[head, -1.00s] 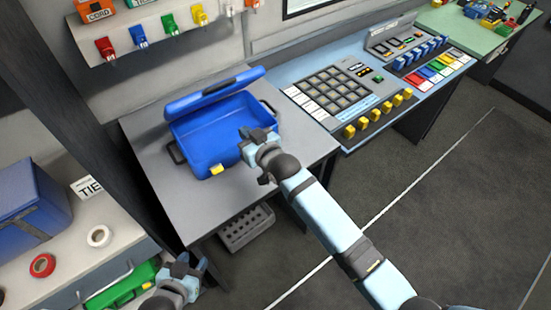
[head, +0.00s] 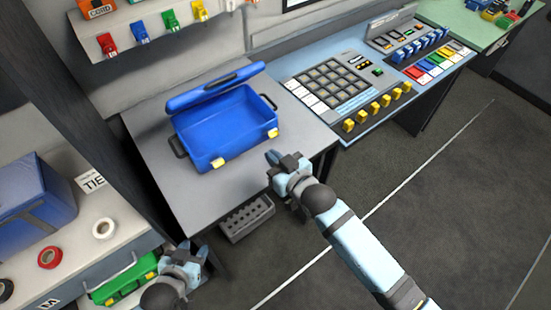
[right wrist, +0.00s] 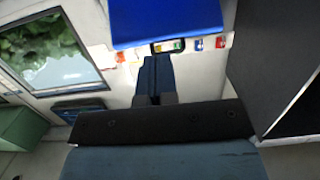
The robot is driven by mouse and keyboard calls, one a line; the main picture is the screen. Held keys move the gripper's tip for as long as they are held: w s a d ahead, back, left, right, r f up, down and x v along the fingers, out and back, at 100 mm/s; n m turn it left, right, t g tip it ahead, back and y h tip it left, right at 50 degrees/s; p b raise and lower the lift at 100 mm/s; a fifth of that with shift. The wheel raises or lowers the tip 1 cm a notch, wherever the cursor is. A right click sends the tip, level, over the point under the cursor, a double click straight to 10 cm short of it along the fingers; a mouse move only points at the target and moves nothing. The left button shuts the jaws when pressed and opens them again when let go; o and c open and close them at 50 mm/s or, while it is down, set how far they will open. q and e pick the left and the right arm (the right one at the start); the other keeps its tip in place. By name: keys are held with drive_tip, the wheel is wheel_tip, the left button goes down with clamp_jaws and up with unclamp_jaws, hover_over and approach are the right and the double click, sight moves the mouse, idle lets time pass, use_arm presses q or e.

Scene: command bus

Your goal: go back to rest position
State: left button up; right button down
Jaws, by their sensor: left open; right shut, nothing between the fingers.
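My right gripper (head: 281,161) is shut and empty. In the head view it is over the front right edge of the grey table (head: 190,205), just right of and in front of the open blue case (head: 222,137), apart from it. In the right wrist view its closed fingers (right wrist: 155,75) point up the picture, with a blue surface beyond. My left gripper (head: 190,249) is open and empty at the bottom of the head view, beside the drawer with a green case (head: 125,284).
A blue control console (head: 345,85) stands right of the table. A shelf with coloured tags (head: 140,33) is on the back wall. Tape rolls (head: 104,229) and a blue box (head: 35,190) are on the left counter. A grey crate (head: 246,218) sits under the table. The floor at right is clear.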

use_arm(q)
drive_tip(key=shift+s, duration=0.2)
use_arm(e)
drive_tip(key=shift+s+d, duration=0.3)
drive_tip(key=shift+s, duration=0.05)
use_arm(q)
drive_tip(key=shift+f, duration=0.15)
drive_tip(key=c, duration=0.4)
clamp_jaws()
drive_tip(key=shift+w, duration=0.1)
use_arm(e)
drive_tip(key=s+d+f+m+g+h, duration=0.1)
drive_tip(key=s+d+f+m+h, duration=0.1)
drive_tip(key=s+d+f, duration=0.5)
drive_tip(key=s+d+f+m+g+h, duration=0.1)
drive_tip(key=s+d+f+m+h, duration=0.1)
drive_tip(key=s+d+f+h, duration=0.2)
drive_tip(key=s+d+f, duration=0.3)
drive_tip(key=s+d, duration=0.4)
drive_tip(key=d, duration=0.1)
drive_tip(key=shift+s+d+f+m+h, duration=0.2)
drive_tip(key=shift+d+f+m+h, duration=0.05)
drive_tip(key=shift+m+h, duration=0.15)
